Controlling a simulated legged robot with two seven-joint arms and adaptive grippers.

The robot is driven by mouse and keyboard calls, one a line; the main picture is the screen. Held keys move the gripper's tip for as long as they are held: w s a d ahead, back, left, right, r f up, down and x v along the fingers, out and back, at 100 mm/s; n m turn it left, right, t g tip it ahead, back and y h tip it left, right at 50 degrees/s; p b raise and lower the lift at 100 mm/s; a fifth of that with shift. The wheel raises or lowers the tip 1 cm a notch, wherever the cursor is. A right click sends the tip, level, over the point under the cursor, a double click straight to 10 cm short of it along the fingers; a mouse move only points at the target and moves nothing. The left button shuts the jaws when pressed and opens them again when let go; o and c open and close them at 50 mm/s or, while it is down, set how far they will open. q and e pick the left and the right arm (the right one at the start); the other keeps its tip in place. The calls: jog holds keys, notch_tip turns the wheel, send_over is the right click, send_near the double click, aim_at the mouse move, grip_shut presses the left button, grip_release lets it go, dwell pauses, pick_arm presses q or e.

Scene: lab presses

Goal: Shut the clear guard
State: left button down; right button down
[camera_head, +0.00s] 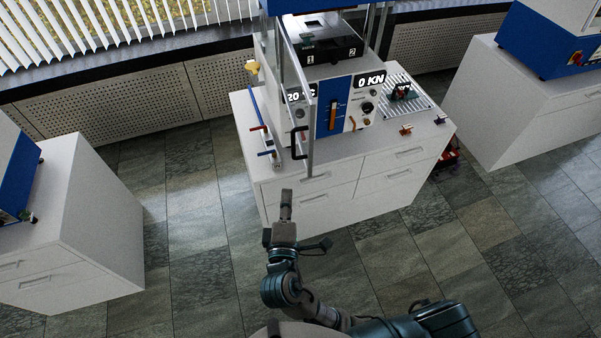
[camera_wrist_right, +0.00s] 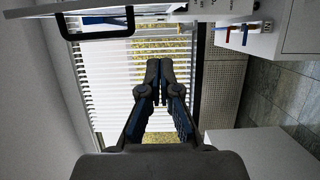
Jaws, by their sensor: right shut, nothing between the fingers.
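The clear guard (camera_head: 311,125) is a see-through panel with a thin metal edge on the front left of the press. It stands swung out from the press, open toward me. Its black handle (camera_head: 296,142) sits near the lower end of that edge. In the right wrist view the handle (camera_wrist_right: 97,36) shows at the upper left. My right gripper (camera_head: 287,198) is below the handle and in front of the cabinet, apart from the guard. In the right wrist view its fingers (camera_wrist_right: 158,75) are together and empty. My left gripper is not in view.
The press's control panel (camera_head: 345,105) is on a white cabinet (camera_head: 335,185). Coloured valve handles (camera_head: 268,143) are at its left, and a wire rack (camera_head: 408,92) at its right. Other cabinets stand left (camera_head: 80,225) and right (camera_head: 500,95).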

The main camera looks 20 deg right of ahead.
jog(key=w+d+p, duration=0.1)
jog(key=w+d, duration=0.4)
jog(key=d, duration=0.1)
jog(key=shift+w+p, duration=0.3)
jog(key=shift+w, duration=0.05)
